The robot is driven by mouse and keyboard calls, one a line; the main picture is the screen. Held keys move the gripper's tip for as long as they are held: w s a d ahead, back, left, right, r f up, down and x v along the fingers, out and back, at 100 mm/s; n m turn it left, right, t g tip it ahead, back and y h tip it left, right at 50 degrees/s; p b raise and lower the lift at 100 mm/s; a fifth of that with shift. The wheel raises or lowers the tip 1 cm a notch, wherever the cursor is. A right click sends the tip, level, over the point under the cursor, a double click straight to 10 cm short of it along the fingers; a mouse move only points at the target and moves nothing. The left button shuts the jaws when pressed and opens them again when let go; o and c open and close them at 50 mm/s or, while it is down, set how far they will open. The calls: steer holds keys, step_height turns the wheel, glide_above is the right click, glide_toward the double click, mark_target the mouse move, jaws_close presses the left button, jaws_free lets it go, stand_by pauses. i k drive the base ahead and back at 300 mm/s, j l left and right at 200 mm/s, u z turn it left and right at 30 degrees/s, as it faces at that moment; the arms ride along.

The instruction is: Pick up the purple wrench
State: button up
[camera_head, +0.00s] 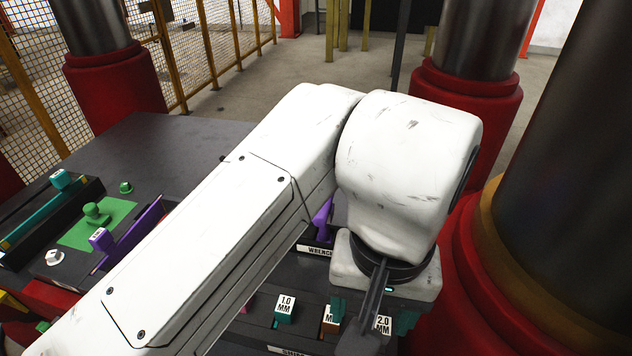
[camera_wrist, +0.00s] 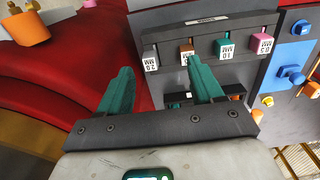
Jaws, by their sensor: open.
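In the head view, a purple piece (camera_head: 323,213) shows beside my white arm, above a label that reads "WRENC…". My arm hides much of it, so its full shape cannot be told. Another long purple piece (camera_head: 133,238) with a white-labelled end lies tilted at the left of the dark table. My gripper (camera_head: 371,315) hangs over the rack of labelled blocks, in front of the wrench label. In the wrist view, the teal fingers of my gripper (camera_wrist: 158,66) are apart with nothing between them. No purple wrench can be made out in the wrist view.
A dark rack (camera_wrist: 220,78) holds labelled blocks, including a teal 1.0 MM block (camera_head: 284,307) and a pink block (camera_wrist: 262,43). A green mat (camera_head: 75,236) lies at left. Large red-based columns (camera_head: 470,105) stand close around the table. A blue fixture (camera_wrist: 291,75) shows right of the rack.

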mark_target(325, 223)
steer(key=i+j, duration=0.15)
steer(key=i, duration=0.3)
steer(key=i+j, duration=0.1)
steer(key=i, duration=0.35)
